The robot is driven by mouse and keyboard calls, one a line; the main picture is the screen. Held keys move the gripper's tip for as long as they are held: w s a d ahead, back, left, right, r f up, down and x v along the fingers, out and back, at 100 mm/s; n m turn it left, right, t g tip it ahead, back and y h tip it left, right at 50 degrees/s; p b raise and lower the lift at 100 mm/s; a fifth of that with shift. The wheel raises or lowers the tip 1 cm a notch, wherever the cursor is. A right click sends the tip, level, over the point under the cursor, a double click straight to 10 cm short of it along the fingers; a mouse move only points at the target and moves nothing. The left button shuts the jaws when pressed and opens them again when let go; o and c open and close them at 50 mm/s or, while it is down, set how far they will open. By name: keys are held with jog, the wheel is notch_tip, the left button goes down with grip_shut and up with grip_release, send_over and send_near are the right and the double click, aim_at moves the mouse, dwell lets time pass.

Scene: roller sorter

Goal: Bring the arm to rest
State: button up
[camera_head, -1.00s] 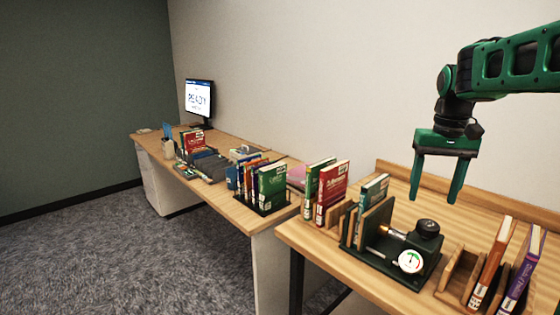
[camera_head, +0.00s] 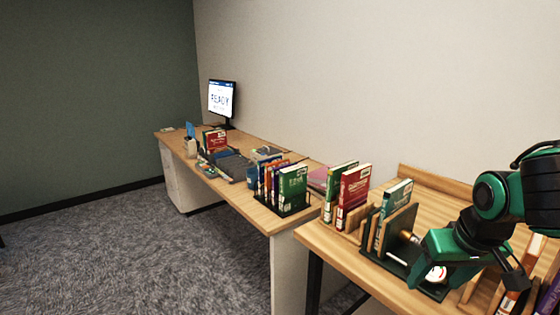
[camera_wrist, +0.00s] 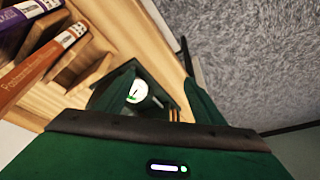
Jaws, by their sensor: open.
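My gripper (camera_head: 428,266) is green and black and shows at the right of the head view, low in front of the dark device with a round white gauge (camera_head: 436,274). Its jaws are open and nothing shows between them as held. In the wrist view the two green fingers (camera_wrist: 155,70) stand apart, with the device's gauge (camera_wrist: 137,92) seen between them. My arm covers much of the device and part of the books at the right. I cannot tell whether a finger touches the device.
A teal book (camera_head: 395,197) stands in the device's wooden holder. Red (camera_head: 354,188) and green (camera_head: 338,180) books stand left of it. An orange book (camera_wrist: 35,72) and a purple book (camera_wrist: 22,18) stand beside the device. Another desk (camera_head: 250,208) holds books and a monitor (camera_head: 222,99).

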jog(key=s+d+m+g, duration=0.2)
jog(key=s+d, duration=0.2)
jog(key=s, duration=0.3)
jog(key=s+d+f+m+g, duration=0.1)
jog(key=s+d+m+g, duration=0.1)
jog(key=s+d, duration=0.3)
jog(key=s+m, duration=0.1)
jog(key=s, duration=0.2)
jog(key=shift+s+f+m, duration=0.15)
jog(key=shift+f+m, duration=0.1)
jog(key=shift+m, duration=0.05)
jog(key=shift+w+f, duration=0.25)
jog(key=shift+w, duration=0.4)
